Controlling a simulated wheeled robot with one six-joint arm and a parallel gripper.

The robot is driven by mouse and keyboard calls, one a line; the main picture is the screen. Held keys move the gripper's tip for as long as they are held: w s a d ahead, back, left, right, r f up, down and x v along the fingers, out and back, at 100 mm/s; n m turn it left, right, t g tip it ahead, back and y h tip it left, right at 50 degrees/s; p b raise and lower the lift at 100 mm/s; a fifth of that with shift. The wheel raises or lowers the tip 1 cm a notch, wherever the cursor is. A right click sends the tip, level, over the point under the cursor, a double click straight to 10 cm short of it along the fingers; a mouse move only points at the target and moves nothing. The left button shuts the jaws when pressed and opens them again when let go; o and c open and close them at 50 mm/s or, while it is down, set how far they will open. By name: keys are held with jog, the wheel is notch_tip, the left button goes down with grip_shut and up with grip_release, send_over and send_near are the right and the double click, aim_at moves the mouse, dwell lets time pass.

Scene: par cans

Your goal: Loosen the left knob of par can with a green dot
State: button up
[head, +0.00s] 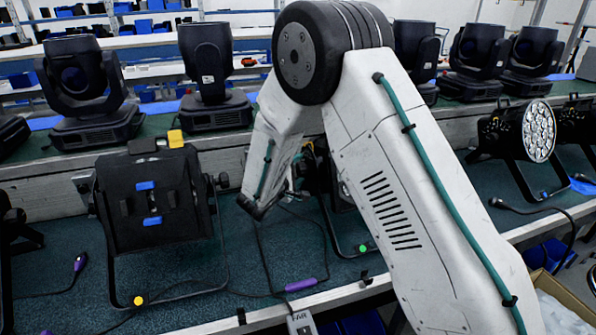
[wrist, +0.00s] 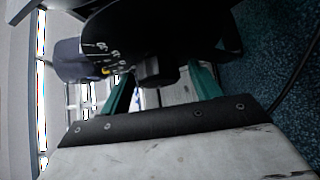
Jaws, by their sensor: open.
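The par can with the green dot (head: 363,248) is mostly hidden behind my arm in the head view; its black stand frame and the dot show. In the wrist view its dark body (wrist: 140,28) fills the top. A dark, round knob-like part (wrist: 156,71) projects from it between the two teal fingers of my gripper (wrist: 162,72). The fingers are open, one on each side of this part, with gaps visible; contact cannot be told.
Another par can (head: 150,200) with a yellow dot (head: 139,300) stands to the left. Moving heads (head: 85,95) line the shelf behind. Cables and a purple connector (head: 300,285) lie on the bench.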

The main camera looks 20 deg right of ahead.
jog(key=shift+d, duration=0.1)
jog(key=c, duration=1)
jog(key=shift+g, duration=0.3)
jog(key=shift+n+g+y, duration=0.5)
jog(key=shift+n+g, duration=0.3)
jog(key=shift+n, duration=0.1)
jog(key=n+g+y, duration=0.1)
jog(key=n+g, duration=0.1)
jog(key=g, duration=0.1)
jog(key=shift+w, duration=0.1)
jog(key=n+g, duration=0.2)
jog(key=g, duration=0.1)
jog(key=shift+n+g, duration=1.2)
jog(key=shift+g, duration=0.5)
